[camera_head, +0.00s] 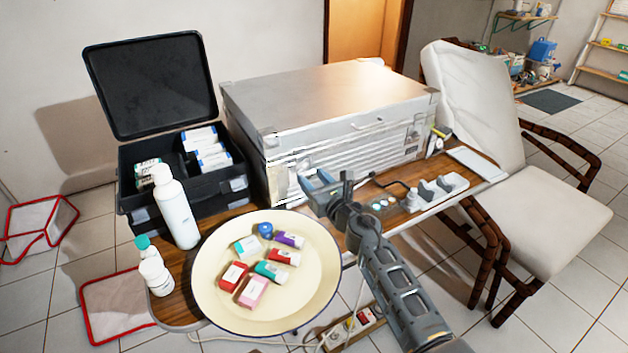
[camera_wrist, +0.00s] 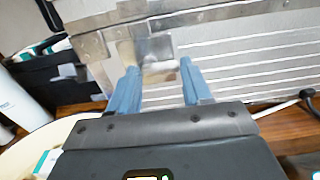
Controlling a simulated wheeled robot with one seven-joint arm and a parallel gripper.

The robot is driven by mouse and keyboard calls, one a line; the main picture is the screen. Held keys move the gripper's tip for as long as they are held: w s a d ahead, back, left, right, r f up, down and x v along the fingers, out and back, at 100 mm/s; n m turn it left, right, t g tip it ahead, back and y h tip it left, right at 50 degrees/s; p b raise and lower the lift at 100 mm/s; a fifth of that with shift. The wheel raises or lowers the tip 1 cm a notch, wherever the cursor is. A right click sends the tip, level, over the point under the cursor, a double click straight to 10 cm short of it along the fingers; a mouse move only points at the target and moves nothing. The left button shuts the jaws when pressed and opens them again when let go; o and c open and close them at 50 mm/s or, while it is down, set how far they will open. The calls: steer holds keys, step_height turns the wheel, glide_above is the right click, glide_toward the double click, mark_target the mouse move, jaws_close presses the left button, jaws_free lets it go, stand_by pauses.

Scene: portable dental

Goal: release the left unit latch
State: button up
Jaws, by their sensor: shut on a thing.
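The unit is a silver metal case (camera_head: 320,100) lying on the wooden table, with its lid down. Its left latch (camera_head: 282,182) is a shiny metal piece at the left end of the ribbed front. The latch also shows in the wrist view (camera_wrist: 158,48), just beyond and between my fingertips. My gripper (camera_head: 308,176) reaches the front of the case from the right, its blue fingers at the latch. In the wrist view my gripper (camera_wrist: 158,78) has its fingers some way apart, shut on the latch. The exact contact is hard to see.
A cream plate (camera_head: 210,300) with several small boxes stands in front. A white bottle (camera_head: 175,207) and an open black case (camera_head: 185,180) stand at the left. A white chair (camera_head: 510,190) stands at the right.

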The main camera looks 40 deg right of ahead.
steer(key=shift+m, duration=0.3)
steer(key=shift+w+a+f+m+p, duration=0.1)
steer(key=shift+a+f+m+p, duration=0.3)
steer(key=shift+m, duration=2.45)
steer(key=shift+w+a+f+m+p, duration=0.15)
steer(key=shift+m+p, duration=0.6)
steer(key=shift+m, duration=2.15)
steer(key=shift+s+a+f+m+p, duration=0.1)
steer(key=shift+f+m+p, duration=0.35)
steer(key=shift+m, duration=2.4)
steer(key=shift+r, duration=0.15)
steer(key=o, duration=1.1)
steer(key=shift+c, duration=0.2)
steer(key=v, duration=0.7)
steer(key=shift+s, duration=0.35)
